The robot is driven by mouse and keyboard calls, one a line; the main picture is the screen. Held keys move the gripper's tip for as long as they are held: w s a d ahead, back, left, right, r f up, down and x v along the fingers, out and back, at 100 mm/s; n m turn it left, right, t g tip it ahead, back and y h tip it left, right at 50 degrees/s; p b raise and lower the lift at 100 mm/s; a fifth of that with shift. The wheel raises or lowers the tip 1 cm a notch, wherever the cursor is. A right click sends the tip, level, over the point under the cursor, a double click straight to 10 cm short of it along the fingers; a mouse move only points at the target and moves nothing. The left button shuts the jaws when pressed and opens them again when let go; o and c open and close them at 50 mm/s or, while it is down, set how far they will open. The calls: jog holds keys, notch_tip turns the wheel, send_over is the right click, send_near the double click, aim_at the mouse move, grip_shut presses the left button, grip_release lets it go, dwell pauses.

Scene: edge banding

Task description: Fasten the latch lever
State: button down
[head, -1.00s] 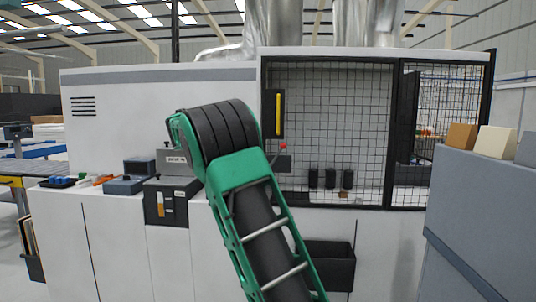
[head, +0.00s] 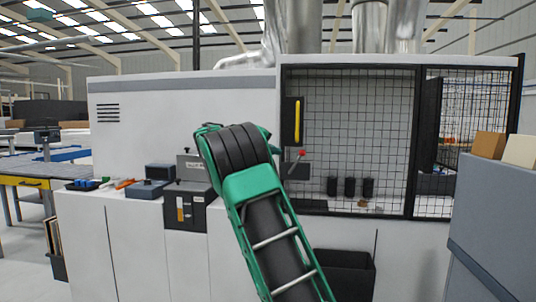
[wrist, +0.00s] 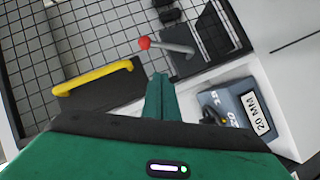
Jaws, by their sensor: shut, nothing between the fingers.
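The latch lever (wrist: 168,46) is a grey rod with a red ball knob, mounted on a dark plate (wrist: 205,42). In the wrist view the knob lies at upper middle, just beyond my gripper. In the head view the lever's red knob (head: 302,153) shows below the yellow door handle, right of my arm. My gripper (wrist: 160,78) is shut and empty, its green fingertips pointing toward the lever with a visible gap to the knob.
The yellow handle (wrist: 97,77) on its dark plate is left of my gripper in the wrist view. A blue-grey box labelled 20 MM (wrist: 238,112) is at right. The mesh door (head: 350,120) stands behind. A grey cabinet (head: 500,215) is at the right.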

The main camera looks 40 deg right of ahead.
aim_at(296, 162)
jog(key=s+d+f, duration=0.1)
jog(key=d+f, duration=0.2)
jog(key=d, duration=0.4)
jog(key=shift+s+f, duration=0.15)
jog(key=shift+d, duration=0.1)
